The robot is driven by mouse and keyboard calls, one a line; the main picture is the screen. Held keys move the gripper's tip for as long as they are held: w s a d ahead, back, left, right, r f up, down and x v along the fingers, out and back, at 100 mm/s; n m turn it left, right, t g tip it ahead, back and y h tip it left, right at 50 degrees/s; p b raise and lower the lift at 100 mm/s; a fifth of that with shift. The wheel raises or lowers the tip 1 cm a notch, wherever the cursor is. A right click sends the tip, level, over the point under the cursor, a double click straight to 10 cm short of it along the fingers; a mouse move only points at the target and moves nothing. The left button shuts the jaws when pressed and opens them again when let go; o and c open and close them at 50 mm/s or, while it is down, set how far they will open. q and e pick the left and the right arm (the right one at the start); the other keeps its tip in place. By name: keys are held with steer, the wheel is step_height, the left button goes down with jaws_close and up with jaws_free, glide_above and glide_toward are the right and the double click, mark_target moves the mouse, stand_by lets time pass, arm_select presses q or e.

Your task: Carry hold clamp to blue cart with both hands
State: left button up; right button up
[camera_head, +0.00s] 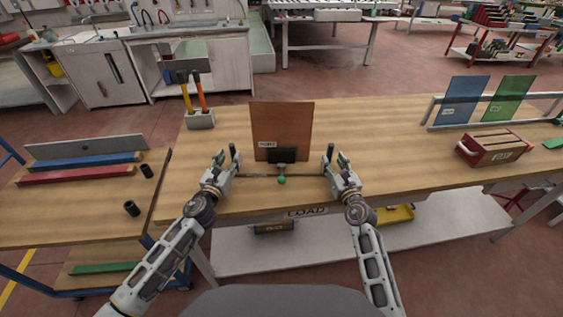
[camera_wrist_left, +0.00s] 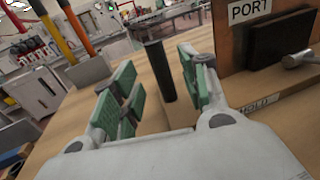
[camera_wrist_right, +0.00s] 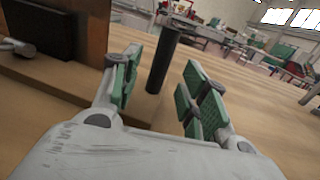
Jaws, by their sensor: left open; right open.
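The hold clamp, labelled HOLD in the left wrist view (camera_wrist_left: 258,103), appears to be the low piece at the foot of the brown PORT board (camera_head: 282,118). It has a black block (camera_head: 282,155), a green knob (camera_head: 281,180) and a dark upright post at each end. My left gripper (camera_head: 228,158) is open, with the left post (camera_wrist_left: 160,70) between its fingers. My right gripper (camera_head: 337,160) is open, with the right post (camera_wrist_right: 162,60) between its fingers. Contact cannot be told. The blue cart (camera_head: 152,240) stands at the left.
The cart's wooden top bears a red bar (camera_head: 75,175), a blue bar (camera_head: 85,160), a grey bar and short black cylinders (camera_head: 131,208); its near middle is bare. A grey holder (camera_head: 201,119) with tools stands behind my left gripper. A red box (camera_head: 495,148) sits at the right.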

mark_target(232, 153)
arm_select(q)
steer(key=shift+w+d, duration=0.25)
steer(key=shift+w, duration=0.85)
steer(key=shift+w+d, duration=0.2)
steer(key=shift+w, duration=0.85)
arm_select(e)
steer(key=shift+w+a, duration=0.2)
steer(key=shift+w, duration=0.9)
steer(key=shift+w+a, duration=0.2)
steer(key=shift+w, duration=0.85)
arm_select(q)
jaws_close()
arm_select(e)
jaws_close()
arm_select(q)
steer(key=shift+r, duration=0.15)
arm_select(e)
steer(key=shift+r, duration=0.1)
